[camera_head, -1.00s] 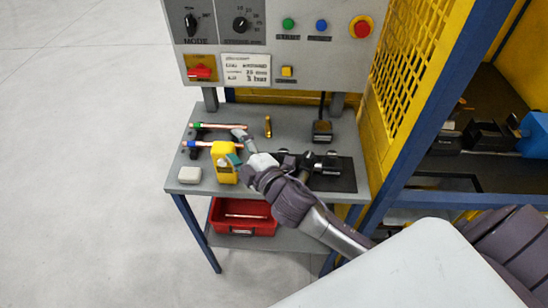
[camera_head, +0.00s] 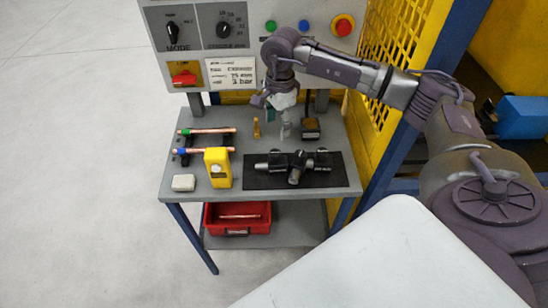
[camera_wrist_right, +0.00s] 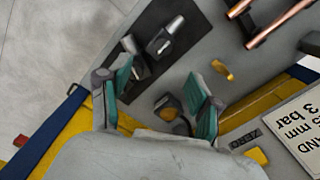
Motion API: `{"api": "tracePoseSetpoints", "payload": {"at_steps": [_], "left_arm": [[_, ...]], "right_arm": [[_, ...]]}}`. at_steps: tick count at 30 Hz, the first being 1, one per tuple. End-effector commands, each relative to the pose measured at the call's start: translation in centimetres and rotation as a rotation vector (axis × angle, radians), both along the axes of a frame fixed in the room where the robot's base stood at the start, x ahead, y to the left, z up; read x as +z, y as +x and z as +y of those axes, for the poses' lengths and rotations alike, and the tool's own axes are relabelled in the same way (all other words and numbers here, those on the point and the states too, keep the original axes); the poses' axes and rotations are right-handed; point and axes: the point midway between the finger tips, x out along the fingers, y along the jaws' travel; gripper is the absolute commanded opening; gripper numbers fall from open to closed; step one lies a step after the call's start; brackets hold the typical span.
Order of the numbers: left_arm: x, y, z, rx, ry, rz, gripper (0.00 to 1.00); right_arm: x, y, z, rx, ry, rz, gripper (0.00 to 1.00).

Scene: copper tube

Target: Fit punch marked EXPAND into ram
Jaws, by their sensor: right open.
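Dark tools with silver parts (camera_head: 293,167) lie on a black mat (camera_head: 345,177) on the bench; one points across the others. No EXPAND mark can be read on any of them. In the right wrist view, a silver-tipped tool (camera_wrist_right: 170,32) lies beyond the fingers. My right gripper (camera_head: 285,130) points down over the back of the bench, beyond the mat and beside a small dark box (camera_head: 311,134). Its teal-padded fingers (camera_wrist_right: 160,92) are apart with nothing held between them. I cannot make out the ram. My left gripper is out of view.
Copper tubes (camera_head: 213,130) rest on supports at the bench's left. A yellow device (camera_head: 217,168), white block (camera_head: 183,182) and brass piece (camera_head: 257,128) stand nearby. A red bin (camera_head: 237,226) sits below. The control panel (camera_head: 235,42) and yellow mesh guard (camera_head: 388,40) bound the back and right.

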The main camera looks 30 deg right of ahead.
Motion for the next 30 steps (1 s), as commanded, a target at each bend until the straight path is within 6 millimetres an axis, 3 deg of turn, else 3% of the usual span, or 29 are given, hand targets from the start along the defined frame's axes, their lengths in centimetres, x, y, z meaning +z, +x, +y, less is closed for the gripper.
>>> {"api": "tracePoseSetpoints", "payload": {"at_steps": [5, 15, 23, 30], "left_arm": [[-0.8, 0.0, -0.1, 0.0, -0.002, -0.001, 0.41], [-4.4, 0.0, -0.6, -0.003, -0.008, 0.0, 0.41], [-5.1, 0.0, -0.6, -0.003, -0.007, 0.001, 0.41], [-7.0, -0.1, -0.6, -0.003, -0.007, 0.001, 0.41]], "right_arm": [[-1.0, -0.2, -1.1, 0.0, -0.038, 0.013, 0.64], [-7.4, -0.1, -0.9, -0.001, -0.034, 0.011, 0.64], [-9.2, 0.1, -0.6, 0.0, -0.033, 0.011, 0.64], [-12.8, 0.7, 0.1, -0.001, -0.033, 0.011, 0.64]]}}
